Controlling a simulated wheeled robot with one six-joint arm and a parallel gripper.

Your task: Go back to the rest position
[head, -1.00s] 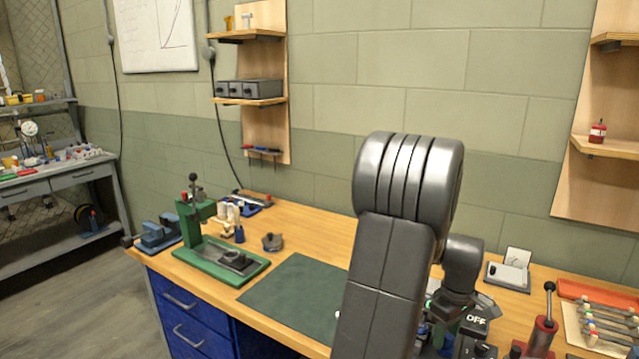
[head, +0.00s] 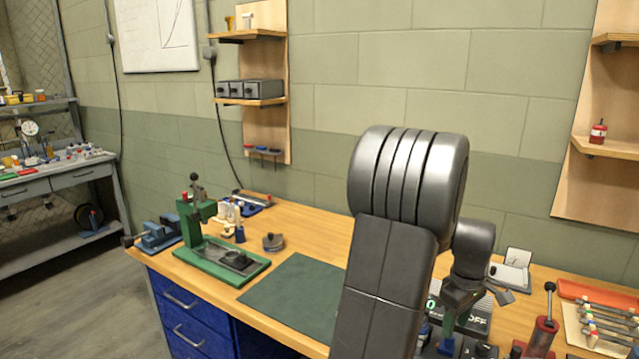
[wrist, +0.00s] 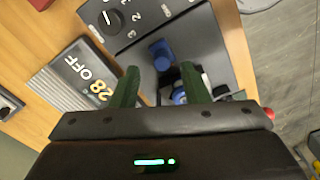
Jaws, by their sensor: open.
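My gripper (wrist: 157,82) is open in the wrist view, its two green fingers apart with nothing held between them. Beyond the fingertips is a dark grey device with a numbered dial (wrist: 112,22) and blue parts (wrist: 160,54). Beside it lies a ribbed unit with a display (wrist: 90,78) reading 28 and OFF. In the head view my arm (head: 385,270) rises in front of the bench and hides much of this area. The OFF display (head: 477,321) shows just right of the arm.
The wooden bench (head: 320,222) holds a green press (head: 215,245), a dark green mat (head: 295,295), a red lever tool (head: 543,335) and a rack of rods (head: 608,322). Wall shelves (head: 250,101) stand behind. Floor at the left (head: 90,300) is clear.

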